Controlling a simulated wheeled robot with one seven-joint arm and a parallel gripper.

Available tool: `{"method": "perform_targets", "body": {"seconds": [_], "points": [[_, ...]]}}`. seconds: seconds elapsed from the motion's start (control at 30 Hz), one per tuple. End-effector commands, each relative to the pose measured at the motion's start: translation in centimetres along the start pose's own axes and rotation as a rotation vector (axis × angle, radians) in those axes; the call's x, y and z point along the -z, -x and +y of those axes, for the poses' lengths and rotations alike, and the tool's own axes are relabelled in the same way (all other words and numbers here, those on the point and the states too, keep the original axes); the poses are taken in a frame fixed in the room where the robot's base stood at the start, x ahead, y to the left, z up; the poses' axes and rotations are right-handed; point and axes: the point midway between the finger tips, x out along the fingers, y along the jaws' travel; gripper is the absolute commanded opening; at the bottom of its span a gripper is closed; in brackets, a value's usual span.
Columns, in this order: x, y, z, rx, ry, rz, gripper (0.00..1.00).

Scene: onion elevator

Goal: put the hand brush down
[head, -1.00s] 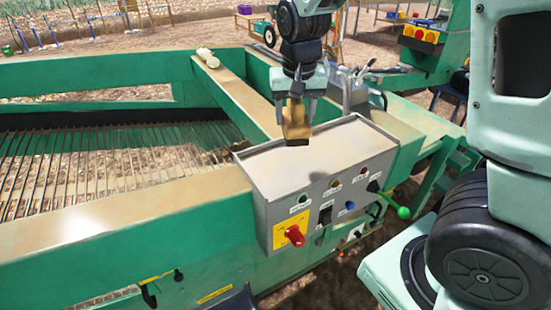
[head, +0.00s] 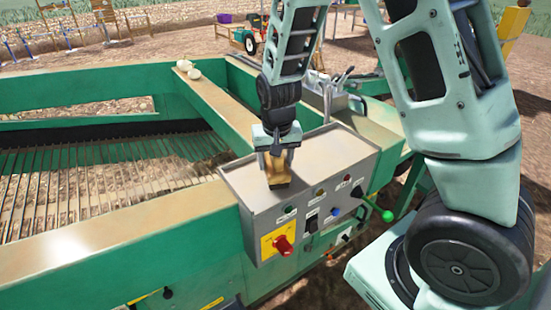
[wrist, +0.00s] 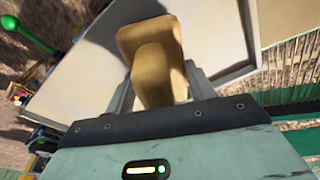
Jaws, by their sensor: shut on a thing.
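The hand brush (head: 277,170) has a tan wooden body with a darker lower edge. It is upright in my gripper (head: 275,154), over the left part of the grey control box's top (head: 310,165). In the wrist view the brush (wrist: 155,60) sits between the two fingers, with the box top (wrist: 220,40) beyond it. My gripper is shut on the brush. The brush's lower end is at or very near the box top; I cannot tell whether it touches.
The box front carries a red rotary switch (head: 283,245), small buttons and a green-knobbed lever (head: 387,215). Left of the box is the conveyor's rod bed (head: 90,180). Two onions (head: 187,68) lie on the green beam behind. The right part of the box top is clear.

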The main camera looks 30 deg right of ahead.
Motion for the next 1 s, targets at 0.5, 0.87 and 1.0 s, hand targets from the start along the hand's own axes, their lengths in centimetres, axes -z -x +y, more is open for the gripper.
{"method": "perform_targets", "body": {"seconds": [0.5,0.87,1.0], "points": [[0.0,-0.2,0.0,0.000,0.000,0.000,0.76],[0.1,3.9,-0.1,0.004,0.002,0.006,0.76],[0.1,7.0,-0.1,0.005,0.002,0.007,0.76]]}}
